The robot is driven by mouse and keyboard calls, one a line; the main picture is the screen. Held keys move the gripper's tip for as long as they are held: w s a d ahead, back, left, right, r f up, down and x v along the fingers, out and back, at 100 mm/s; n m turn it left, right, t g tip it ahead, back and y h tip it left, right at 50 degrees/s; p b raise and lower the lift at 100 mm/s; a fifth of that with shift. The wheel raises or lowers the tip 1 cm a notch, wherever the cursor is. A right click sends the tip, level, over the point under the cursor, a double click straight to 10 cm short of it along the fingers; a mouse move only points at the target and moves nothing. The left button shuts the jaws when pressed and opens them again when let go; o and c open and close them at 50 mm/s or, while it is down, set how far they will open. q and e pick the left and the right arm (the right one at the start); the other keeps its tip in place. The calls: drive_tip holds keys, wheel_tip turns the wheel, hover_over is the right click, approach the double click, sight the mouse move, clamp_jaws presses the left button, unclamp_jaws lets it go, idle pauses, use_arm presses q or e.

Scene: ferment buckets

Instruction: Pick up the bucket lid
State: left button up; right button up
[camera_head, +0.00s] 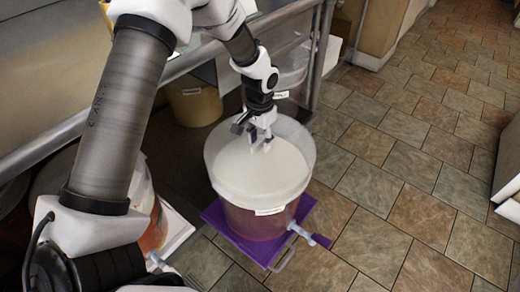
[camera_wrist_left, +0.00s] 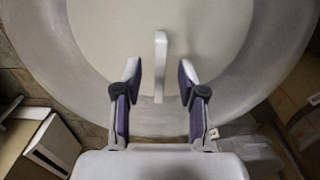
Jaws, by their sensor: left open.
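The bucket lid (camera_head: 250,175) is a pale round disc lying inside the wide translucent rim of the bucket (camera_head: 258,222). It also fills the upper part of the left wrist view (camera_wrist_left: 110,25). A slim white upright handle (camera_wrist_left: 161,50) stands at its middle. My left gripper (camera_head: 260,143) is over the lid, pointing down. In the left wrist view its two fingers (camera_wrist_left: 160,75) are open, one on each side of the handle, with a gap on both sides. I cannot tell how far above the lid the fingertips are. My right gripper is out of view.
The bucket stands on a purple platform (camera_head: 215,215) with a tap (camera_head: 308,235) at its front right. Another bucket (camera_head: 193,102) stands behind, near a metal rail (camera_head: 40,152). Open tiled floor (camera_head: 410,190) lies to the right.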

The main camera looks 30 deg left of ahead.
use_arm(q)
clamp_jaws()
drive_tip(key=shift+r, duration=0.2)
